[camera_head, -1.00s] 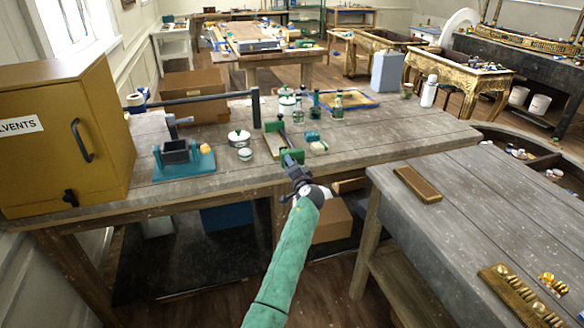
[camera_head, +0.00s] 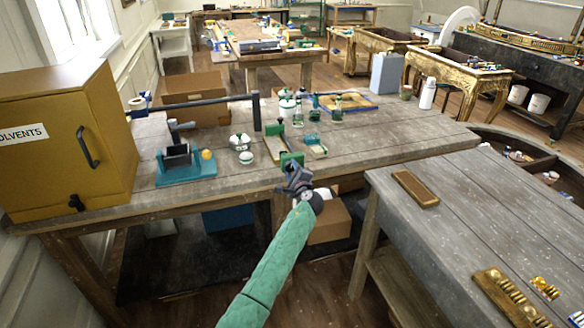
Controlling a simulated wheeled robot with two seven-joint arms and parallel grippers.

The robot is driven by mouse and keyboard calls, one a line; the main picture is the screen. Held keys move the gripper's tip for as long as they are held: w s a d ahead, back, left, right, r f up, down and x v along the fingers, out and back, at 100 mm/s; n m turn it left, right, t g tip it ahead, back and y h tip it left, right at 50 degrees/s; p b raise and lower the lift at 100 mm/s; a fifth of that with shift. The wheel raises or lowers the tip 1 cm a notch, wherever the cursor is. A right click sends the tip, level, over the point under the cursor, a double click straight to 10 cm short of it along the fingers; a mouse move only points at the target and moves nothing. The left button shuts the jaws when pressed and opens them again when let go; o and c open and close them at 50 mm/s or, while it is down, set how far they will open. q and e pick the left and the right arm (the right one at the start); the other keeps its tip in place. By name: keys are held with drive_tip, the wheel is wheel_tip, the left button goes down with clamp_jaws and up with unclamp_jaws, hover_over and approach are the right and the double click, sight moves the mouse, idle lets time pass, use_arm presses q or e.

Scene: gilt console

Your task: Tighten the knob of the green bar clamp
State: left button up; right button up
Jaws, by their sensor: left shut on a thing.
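The green bar clamp (camera_head: 291,159) lies near the front edge of the grey wooden bench (camera_head: 375,140). Its bar runs back from the front edge, with one green end near the edge and another green part farther back. My left gripper (camera_head: 296,179), on the green-sleeved arm, is at the clamp's front end, at the bench edge. It is shut on the clamp's knob, which the gripper hides. My right gripper is out of view.
Jars (camera_head: 240,141) and bottles (camera_head: 337,108) stand behind the clamp. A second bench (camera_head: 480,205) is at the right, with a gap before it.

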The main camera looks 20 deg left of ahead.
use_arm(q)
drive_tip(key=m+p, duration=0.2)
drive_tip(key=m, duration=0.1)
drive_tip(key=shift+s+f+m, duration=0.1)
drive_tip(key=shift+f+m, duration=0.05)
drive_tip(key=shift+m, duration=0.25)
drive_tip(key=m+p, duration=0.3)
drive_tip(key=shift+m, duration=0.3)
drive_tip(key=shift+f+m+p, duration=0.2)
drive_tip(key=shift+m+p, duration=0.15)
drive_tip(key=shift+m, duration=0.25)
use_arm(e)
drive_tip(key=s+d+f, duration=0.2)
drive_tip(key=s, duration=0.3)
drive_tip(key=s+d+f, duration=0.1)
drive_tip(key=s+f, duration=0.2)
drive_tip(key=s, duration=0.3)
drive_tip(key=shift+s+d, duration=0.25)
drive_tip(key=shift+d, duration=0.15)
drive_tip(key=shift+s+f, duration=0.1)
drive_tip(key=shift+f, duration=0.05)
